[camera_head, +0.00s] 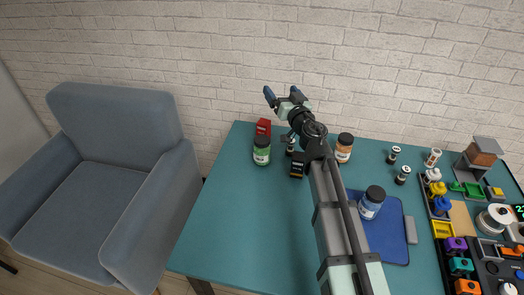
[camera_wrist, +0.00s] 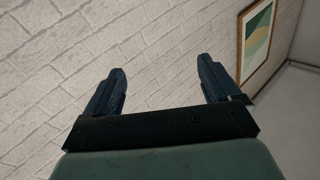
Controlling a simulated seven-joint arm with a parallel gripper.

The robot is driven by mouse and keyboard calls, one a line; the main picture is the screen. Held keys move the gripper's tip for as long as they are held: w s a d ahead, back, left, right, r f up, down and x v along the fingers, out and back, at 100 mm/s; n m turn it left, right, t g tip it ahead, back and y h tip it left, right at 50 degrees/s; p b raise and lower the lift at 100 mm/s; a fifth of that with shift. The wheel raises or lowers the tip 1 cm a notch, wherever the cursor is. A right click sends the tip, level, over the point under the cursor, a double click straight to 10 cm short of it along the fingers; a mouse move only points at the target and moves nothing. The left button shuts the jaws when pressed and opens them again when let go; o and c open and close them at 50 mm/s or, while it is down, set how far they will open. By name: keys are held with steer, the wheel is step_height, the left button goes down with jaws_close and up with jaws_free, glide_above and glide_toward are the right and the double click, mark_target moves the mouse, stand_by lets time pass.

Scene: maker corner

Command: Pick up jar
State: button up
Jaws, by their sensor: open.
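Three jars with dark lids stand on the teal table (camera_head: 222,200) in the head view. My gripper (camera_head: 282,92) is raised above the back of the table near the wall. It is open and empty. In the wrist view its two fingers (camera_wrist: 160,88) are spread, with only wall and a picture frame beyond them.
Small dark-capped bottles (camera_head: 393,155) stand right of the orange-labelled jar. Bins and tools fill the right side. The table's front left is clear. A grey armchair (camera_head: 112,185) is at left.

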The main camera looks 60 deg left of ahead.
mark_target(260, 136)
steer(key=s+a+f+n+g, duration=0.2)
steer(key=s+a+n+g, duration=0.1)
steer(key=s+n, duration=0.15)
steer(key=shift+m+h, duration=0.3)
steer(key=shift+m, duration=0.05)
steer(key=f, duration=1.4)
steer(key=shift+s+d, duration=0.2)
steer(key=shift+s, duration=0.1)
step_height(260, 136, down, 4)
steer(key=shift+r, duration=0.15)
steer(key=shift+w+a, duration=0.1)
steer(key=shift+a, duration=1.4)
jaws_close()
